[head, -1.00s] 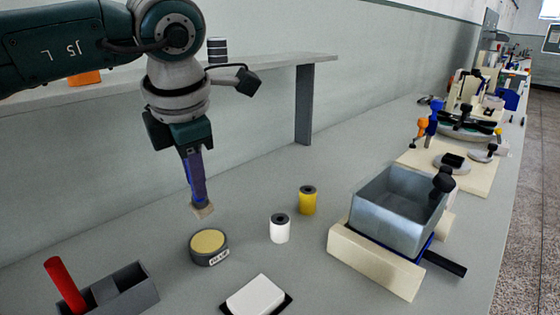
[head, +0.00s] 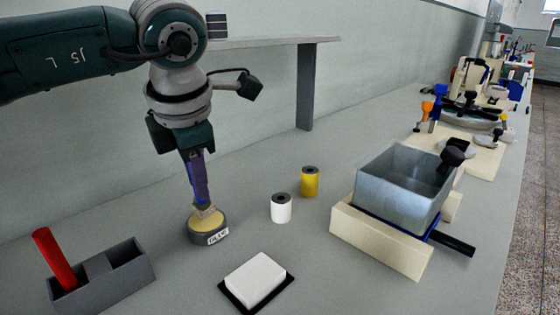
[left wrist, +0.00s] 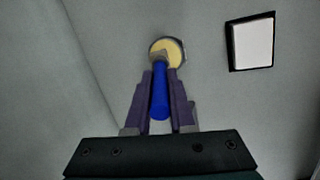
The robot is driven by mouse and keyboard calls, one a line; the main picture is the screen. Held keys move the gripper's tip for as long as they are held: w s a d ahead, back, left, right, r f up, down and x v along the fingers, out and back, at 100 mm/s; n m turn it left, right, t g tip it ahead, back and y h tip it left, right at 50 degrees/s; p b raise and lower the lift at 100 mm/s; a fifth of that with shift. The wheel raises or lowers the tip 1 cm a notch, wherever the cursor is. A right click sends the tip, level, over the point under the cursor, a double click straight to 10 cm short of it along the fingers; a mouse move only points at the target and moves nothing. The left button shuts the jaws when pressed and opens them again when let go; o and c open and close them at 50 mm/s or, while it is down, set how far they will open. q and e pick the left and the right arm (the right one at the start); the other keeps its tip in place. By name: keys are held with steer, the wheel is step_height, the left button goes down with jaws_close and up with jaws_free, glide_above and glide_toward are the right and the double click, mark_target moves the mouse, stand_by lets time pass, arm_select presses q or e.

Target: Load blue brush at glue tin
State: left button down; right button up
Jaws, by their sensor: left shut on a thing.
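My left gripper (head: 199,178) is shut on the blue brush and points down over the glue tin. The blue brush (left wrist: 160,92) shows between the two fingers in the left wrist view. Its pale bristle end (head: 206,212) is at the yellow glue surface in the head view and seems to touch it. The glue tin (head: 208,237) is a low grey round tin with a white label on its front. It also shows beyond the fingers in the left wrist view (left wrist: 178,52). My right gripper is not in view.
A grey holder (head: 118,277) with a red-handled brush (head: 54,258) stands at the front left. A white block (head: 256,278) lies on a black base. A white spool (head: 281,208) and a yellow spool (head: 310,181) stand right of the tin. A metal bin (head: 400,187) stands further right.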

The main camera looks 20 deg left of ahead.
arm_select(q)
steer(key=shift+f+b, duration=0.55)
steer(key=shift+f, duration=0.05)
stand_by(1.5)
steer(key=shift+r, duration=0.1)
step_height(320, 180, up, 7)
steer(key=p, duration=0.5)
stand_by(0.7)
steer(key=s+d+r+m+g+h+p, duration=0.25)
steer(key=s+d+r+m+p, duration=0.2)
steer(key=r+m, duration=0.8)
steer(key=s+d+r+m+g+h+p, duration=0.3)
steer(key=s+d+r+m, duration=0.4)
steer(key=m, duration=1)
steer(key=s+a+r+p, duration=0.1)
steer(key=s+r+p, duration=0.1)
steer(key=r+p, duration=1.6)
steer(key=s+r+t+p, duration=0.1)
steer(key=s+r+p, duration=0.2)
steer(key=r+p, duration=1.5)
steer(key=shift+a+r+h+p, duration=0.35)
steer(key=shift+a+p, duration=0.05)
steer(key=shift+p, duration=0.7)
